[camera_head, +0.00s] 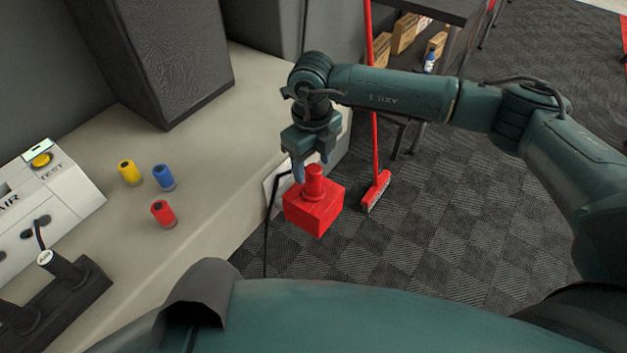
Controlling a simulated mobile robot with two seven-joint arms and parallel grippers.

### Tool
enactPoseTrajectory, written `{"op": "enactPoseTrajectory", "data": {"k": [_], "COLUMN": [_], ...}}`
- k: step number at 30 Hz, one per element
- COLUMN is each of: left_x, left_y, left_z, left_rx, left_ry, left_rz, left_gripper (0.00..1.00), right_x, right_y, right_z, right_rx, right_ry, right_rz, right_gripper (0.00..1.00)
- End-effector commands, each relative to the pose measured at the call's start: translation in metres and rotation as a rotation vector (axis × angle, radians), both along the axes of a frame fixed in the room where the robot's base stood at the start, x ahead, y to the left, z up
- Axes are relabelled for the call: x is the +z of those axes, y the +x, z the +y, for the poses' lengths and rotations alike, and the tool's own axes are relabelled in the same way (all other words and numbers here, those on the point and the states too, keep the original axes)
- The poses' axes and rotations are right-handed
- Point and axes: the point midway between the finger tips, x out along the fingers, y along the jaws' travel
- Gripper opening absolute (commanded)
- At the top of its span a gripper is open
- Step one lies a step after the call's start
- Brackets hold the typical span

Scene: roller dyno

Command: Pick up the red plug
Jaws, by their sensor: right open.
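A red block with a round red knob on top (314,208) is beside the bench's right edge, in front of a pale plate on its side. My right gripper (312,168) is open and points down at the knob. Its fingertips are at knob height, one on either side in the picture; I cannot tell if they touch it. A smaller red cylinder with a dark hollow top (164,214) stands on the bench, well left of my right gripper. Which red piece is the plug is not marked. My left gripper is not in view.
A yellow cylinder (129,172) and a blue cylinder (164,177) stand near the small red one on the pale bench (225,180). A white panel with a yellow button (45,190) is at left. A red-handled broom (375,150) stands behind the block. Dark tiled floor lies right.

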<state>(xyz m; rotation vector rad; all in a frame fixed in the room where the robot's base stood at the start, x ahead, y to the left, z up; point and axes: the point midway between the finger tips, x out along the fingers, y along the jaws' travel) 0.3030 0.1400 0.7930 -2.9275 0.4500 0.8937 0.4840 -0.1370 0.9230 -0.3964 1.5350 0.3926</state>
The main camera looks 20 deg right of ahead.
Motion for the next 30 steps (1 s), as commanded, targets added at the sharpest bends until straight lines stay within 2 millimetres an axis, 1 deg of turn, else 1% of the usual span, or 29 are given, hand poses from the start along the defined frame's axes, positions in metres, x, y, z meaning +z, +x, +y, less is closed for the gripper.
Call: {"op": "enactPoseTrajectory", "data": {"k": [3,8,12,15,18,26,30], "left_x": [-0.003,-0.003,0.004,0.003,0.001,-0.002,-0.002], "left_y": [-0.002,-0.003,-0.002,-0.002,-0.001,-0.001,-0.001], "left_z": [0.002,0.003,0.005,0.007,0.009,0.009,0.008], "left_rx": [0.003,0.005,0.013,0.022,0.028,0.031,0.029], "left_ry": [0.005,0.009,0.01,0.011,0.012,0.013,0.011], "left_rz": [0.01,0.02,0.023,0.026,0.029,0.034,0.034], "left_gripper": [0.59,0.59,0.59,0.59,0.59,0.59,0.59], "right_x": [-0.012,-0.022,-0.043,-0.058,-0.066,-0.068,-0.068], "right_y": [-0.001,0.0,0.0,0.001,0.001,0.001,0.001], "right_z": [0.001,-0.001,-0.004,-0.004,-0.003,-0.004,-0.004], "right_rx": [0.001,0.001,0.0,0.001,0.001,0.001,0.001], "right_ry": [0.001,0.001,0.0,0.002,0.002,0.003,0.003], "right_rz": [0.002,0.002,0.004,0.003,0.003,0.001,0.001], "right_gripper": [0.57,0.57,0.57,0.57,0.57,0.56,0.45]}}
